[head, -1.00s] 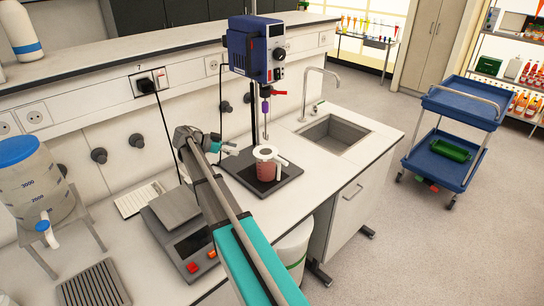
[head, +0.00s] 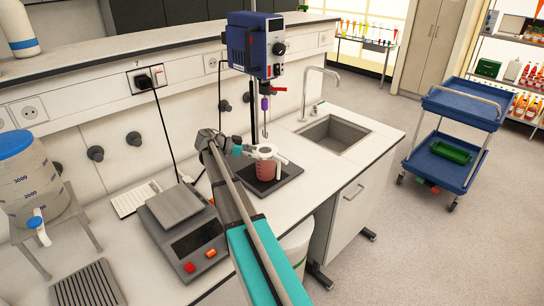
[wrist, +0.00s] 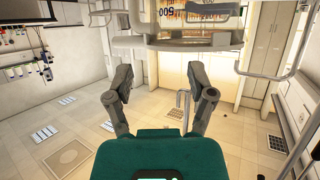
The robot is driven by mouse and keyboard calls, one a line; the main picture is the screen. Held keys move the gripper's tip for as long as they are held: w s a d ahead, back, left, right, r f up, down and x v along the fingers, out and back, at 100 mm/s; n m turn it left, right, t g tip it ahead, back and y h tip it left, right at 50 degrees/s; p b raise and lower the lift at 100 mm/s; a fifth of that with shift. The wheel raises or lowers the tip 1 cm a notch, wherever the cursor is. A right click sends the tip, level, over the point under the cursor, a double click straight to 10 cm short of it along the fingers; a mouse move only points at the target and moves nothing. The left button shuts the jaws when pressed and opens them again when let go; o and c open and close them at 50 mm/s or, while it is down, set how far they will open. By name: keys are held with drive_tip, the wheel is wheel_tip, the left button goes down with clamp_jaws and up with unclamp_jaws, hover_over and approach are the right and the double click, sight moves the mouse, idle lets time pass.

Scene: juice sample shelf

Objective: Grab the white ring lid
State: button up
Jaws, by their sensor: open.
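The white ring lid (head: 265,151) sits on top of a beaker of reddish liquid (head: 266,170), under the stirrer. My gripper (head: 246,151) is at the lid's left side, at about lid height. In the upside-down wrist view, the fingers of my gripper (wrist: 160,72) are spread with nothing between them. The pale lid (wrist: 180,42) lies just beyond the fingertips there, with the beaker's marked wall (wrist: 170,14) past it. Whether a fingertip touches the lid cannot be told.
The beaker stands on a dark plate (head: 286,180). A balance (head: 184,240) is left of my arm. A sink (head: 335,134) lies to the right, with clear bench before it.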

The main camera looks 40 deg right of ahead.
sight(269, 155)
idle(0.3)
drive_tip(key=shift+b+x, duration=0.95)
drive_tip(key=shift+x, duration=1.6)
drive_tip(key=shift+s, duration=0.1)
drive_tip(key=shift+c, duration=0.3)
clamp_jaws()
